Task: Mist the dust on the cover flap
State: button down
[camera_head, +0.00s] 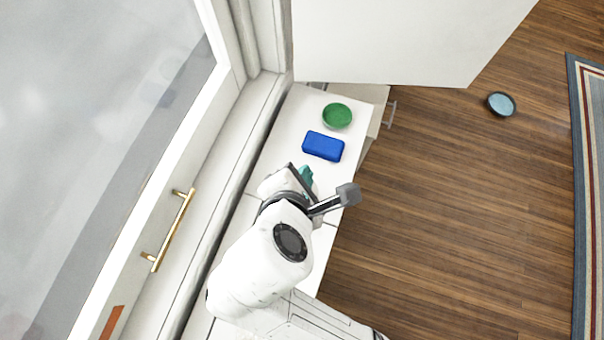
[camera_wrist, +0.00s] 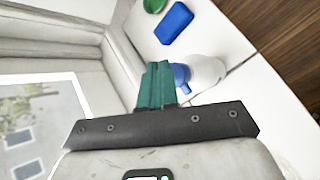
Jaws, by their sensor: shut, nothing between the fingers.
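My gripper (camera_head: 306,176) is over the white counter, just in front of the blue block. In the wrist view its teal fingers (camera_wrist: 157,66) are together with nothing between them. A white bottle (camera_wrist: 208,72) with a blue top (camera_wrist: 181,76) stands on the counter, right beside the fingers in that view. I cannot tell whether they touch. In the head view my arm seems to hide the bottle. A large white panel (camera_head: 400,40) is at the top; I cannot tell if it is the cover flap. I can make out no dust.
A blue block (camera_head: 323,146) and a green bowl (camera_head: 337,116) are on the white counter (camera_head: 280,140) beyond my gripper. A window with a brass handle (camera_head: 168,230) is at left. The wooden floor at right holds a small round dish (camera_head: 501,104) and a striped rug (camera_head: 590,200).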

jog(key=shift+r+p, duration=2.8)
jog(key=shift+p, duration=0.3)
jog(key=shift+f, duration=0.1)
jog(key=s+d+f+m+g+b, duration=0.1)
jog(key=d+f+m+g, duration=0.1)
jog(key=d+f+m, duration=0.3)
jog(key=s+d+f+m+g, duration=0.1)
jog(key=d+m, duration=0.2)
jog(key=d, duration=0.4)
jog(key=s+d+f+m+g+b, duration=0.1)
jog(key=d+f+m+g, duration=0.1)
jog(key=d+f+m, duration=0.3)
jog(key=s+d+f+m+g+y, duration=0.2)
jog(key=s+d+f+m+g, duration=0.1)
jog(key=s+d+m, duration=0.7)
jog(key=shift+f+m, duration=0.3)
jog(key=shift+m, duration=0.7)
jog(key=shift+w+d, duration=0.1)
